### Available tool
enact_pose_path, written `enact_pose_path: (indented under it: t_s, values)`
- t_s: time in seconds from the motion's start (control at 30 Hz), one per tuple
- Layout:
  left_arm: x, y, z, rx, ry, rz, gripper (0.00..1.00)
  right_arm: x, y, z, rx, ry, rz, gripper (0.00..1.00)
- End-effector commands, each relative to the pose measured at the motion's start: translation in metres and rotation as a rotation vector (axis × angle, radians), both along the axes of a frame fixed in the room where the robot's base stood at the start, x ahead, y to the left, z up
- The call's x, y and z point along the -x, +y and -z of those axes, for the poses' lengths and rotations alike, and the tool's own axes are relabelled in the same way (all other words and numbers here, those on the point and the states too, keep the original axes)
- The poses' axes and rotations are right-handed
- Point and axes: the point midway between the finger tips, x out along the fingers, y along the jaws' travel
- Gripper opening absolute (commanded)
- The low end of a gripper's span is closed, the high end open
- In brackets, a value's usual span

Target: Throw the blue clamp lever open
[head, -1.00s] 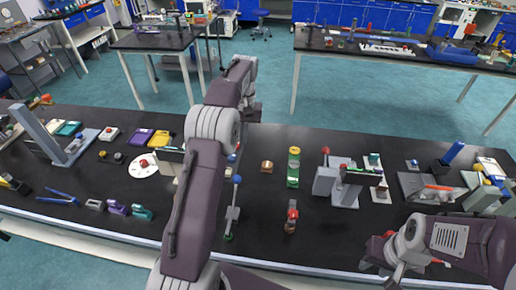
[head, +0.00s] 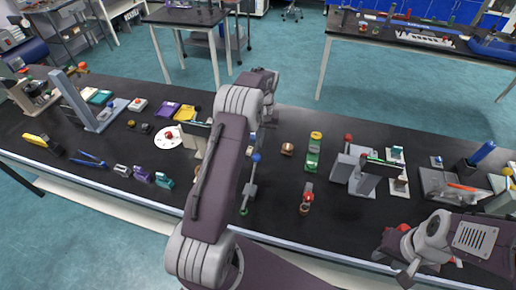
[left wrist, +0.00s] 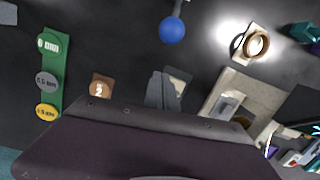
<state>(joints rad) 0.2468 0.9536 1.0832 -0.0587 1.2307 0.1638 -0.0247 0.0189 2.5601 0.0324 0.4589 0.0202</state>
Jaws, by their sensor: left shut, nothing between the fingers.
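A grey lever with a blue ball knob (head: 256,157) stands on the black bench in the head view, just right of my left forearm. Its grey bar (head: 250,190) runs from the knob toward the near bench edge and ends in a small green tip. In the left wrist view the blue knob (left wrist: 172,30) is at the top centre.
A brown block marked 2 (left wrist: 100,88) and a green strip with round gauges (left wrist: 48,75) lie near my left gripper. A red-topped piece (head: 307,195) and a grey fixture (head: 350,172) stand right of the lever. A white disc (head: 168,138) lies to the left.

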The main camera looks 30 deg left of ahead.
Motion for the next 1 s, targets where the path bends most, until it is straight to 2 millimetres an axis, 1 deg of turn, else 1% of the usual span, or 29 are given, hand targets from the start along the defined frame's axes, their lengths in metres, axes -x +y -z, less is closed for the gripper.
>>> enact_pose_path:
  t_s: [0.07, 0.1, 0.13, 0.2, 0.3, 0.43, 0.83, 1.0]
  values:
    - [0.003, 0.000, 0.016, 0.001, 0.004, 0.000, 0.00, 0.000, 0.000, -0.003, 0.000, 0.000, 0.000, 0.36]
    - [0.006, 0.000, 0.018, 0.001, 0.002, 0.000, 0.00, 0.000, 0.000, -0.005, 0.000, 0.000, 0.000, 0.36]
    - [0.010, -0.003, 0.012, 0.000, 0.000, 0.000, 0.00, 0.000, 0.000, -0.007, 0.000, 0.000, 0.000, 0.36]
    - [0.018, -0.006, 0.008, 0.000, 0.000, 0.001, 0.00, 0.000, 0.000, -0.009, 0.000, 0.000, 0.000, 0.36]
    - [0.028, -0.011, 0.003, 0.000, 0.000, 0.001, 0.00, 0.000, 0.000, -0.011, 0.000, 0.000, 0.000, 0.36]
    - [0.034, -0.014, 0.001, 0.000, 0.000, 0.001, 0.00, 0.000, 0.000, -0.012, 0.000, 0.000, 0.000, 0.36]
    - [0.035, -0.014, 0.001, -0.001, -0.004, 0.000, 0.00, 0.000, 0.000, -0.012, 0.000, 0.000, 0.000, 0.36]
    - [0.033, -0.014, -0.002, -0.008, -0.036, 0.000, 0.00, 0.000, 0.000, -0.007, 0.000, 0.000, 0.000, 0.36]
